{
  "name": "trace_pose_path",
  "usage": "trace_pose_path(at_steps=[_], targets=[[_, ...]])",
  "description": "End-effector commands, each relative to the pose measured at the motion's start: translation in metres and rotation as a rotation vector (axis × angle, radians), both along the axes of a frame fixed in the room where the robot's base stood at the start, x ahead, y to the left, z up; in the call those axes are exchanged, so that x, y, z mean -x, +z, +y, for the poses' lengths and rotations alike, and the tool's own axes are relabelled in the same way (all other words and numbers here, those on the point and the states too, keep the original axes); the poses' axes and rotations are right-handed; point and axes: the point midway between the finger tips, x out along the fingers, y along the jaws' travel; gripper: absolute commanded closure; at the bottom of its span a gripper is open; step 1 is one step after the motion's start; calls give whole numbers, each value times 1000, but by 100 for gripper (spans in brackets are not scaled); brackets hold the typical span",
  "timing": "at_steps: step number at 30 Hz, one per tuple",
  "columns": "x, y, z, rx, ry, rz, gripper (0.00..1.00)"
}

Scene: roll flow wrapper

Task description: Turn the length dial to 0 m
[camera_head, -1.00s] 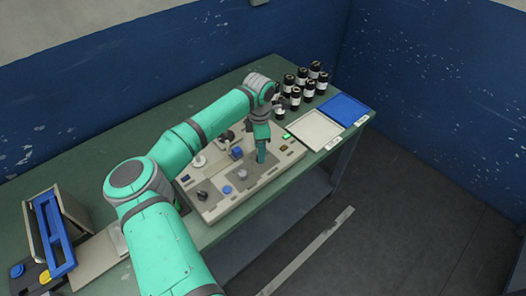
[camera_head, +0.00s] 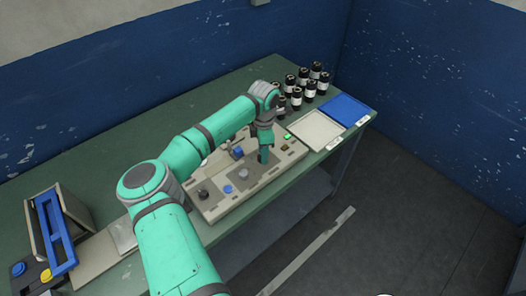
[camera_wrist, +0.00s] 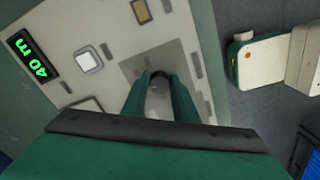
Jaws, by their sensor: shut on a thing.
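My gripper (camera_head: 263,157) points down over the right part of the grey control panel (camera_head: 217,212). In the wrist view its two green fingers (camera_wrist: 160,85) are closed around a grey, rounded dial (camera_wrist: 158,104) on a darker grey plate. The fingers cover most of the dial, and I see no pointer mark on it. A black display (camera_wrist: 33,56) at the upper left of the wrist view reads "40 m" in green digits. In the head view the gripped dial is hidden behind the fingers.
The panel also carries a blue knob (camera_head: 228,189), a grey knob (camera_head: 243,174), a black knob (camera_head: 203,194) and a green-lit display (camera_head: 289,136).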

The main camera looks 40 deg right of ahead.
Motion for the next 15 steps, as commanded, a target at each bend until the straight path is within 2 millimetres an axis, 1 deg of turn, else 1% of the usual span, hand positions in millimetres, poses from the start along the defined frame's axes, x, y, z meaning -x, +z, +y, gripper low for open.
trace_pose_path(at_steps=[1,8,15], targets=[[-5,2,3,11,6,-12,97],[-7,3,10,11,56,-16,97],[-9,3,14,9,209,-19,97]])
